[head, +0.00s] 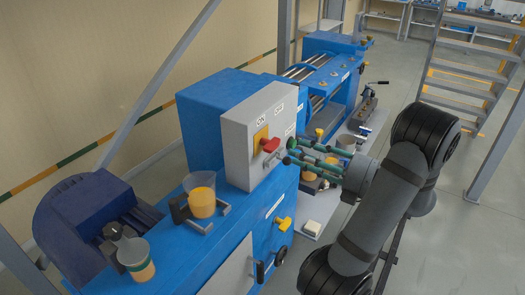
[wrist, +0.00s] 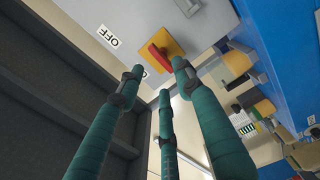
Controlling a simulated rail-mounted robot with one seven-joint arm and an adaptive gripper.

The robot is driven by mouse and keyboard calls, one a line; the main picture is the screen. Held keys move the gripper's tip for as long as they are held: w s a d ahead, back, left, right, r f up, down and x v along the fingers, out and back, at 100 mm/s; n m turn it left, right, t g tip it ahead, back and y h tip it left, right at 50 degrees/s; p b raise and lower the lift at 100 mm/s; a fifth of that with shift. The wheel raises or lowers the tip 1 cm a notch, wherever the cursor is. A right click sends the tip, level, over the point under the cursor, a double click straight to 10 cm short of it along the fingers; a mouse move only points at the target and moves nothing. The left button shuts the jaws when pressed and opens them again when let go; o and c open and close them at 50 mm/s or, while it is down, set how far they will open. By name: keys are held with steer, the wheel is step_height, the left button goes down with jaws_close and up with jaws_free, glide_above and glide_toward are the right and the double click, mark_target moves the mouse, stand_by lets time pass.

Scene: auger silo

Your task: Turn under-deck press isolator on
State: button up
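The isolator is a red handle (head: 270,144) on a yellow plate (head: 261,137), on the face of a grey box (head: 235,150). In the wrist view the red handle (wrist: 158,54) and yellow plate (wrist: 172,42) sit just beyond the fingertips. An OFF label (wrist: 108,36) shows left of the plate; a second label (wrist: 143,72) is partly covered by a finger. My gripper (head: 290,152) has its three teal fingers spread, in front of the box and right of the handle; it also shows in the wrist view (wrist: 160,78). It is open and holds nothing. Touching cannot be told.
Cups of orange material (head: 202,202) stand on the blue deck at left. A yellow knob (head: 284,224) is on the blue front.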

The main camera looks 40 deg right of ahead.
mark_target(275, 144)
steer(key=p+x, duration=0.3)
steer(key=x, duration=0.5)
steer(key=shift+w, duration=0.25)
steer(key=shift+w+a, duration=0.25)
steer(key=shift+w, duration=0.15)
jaws_close()
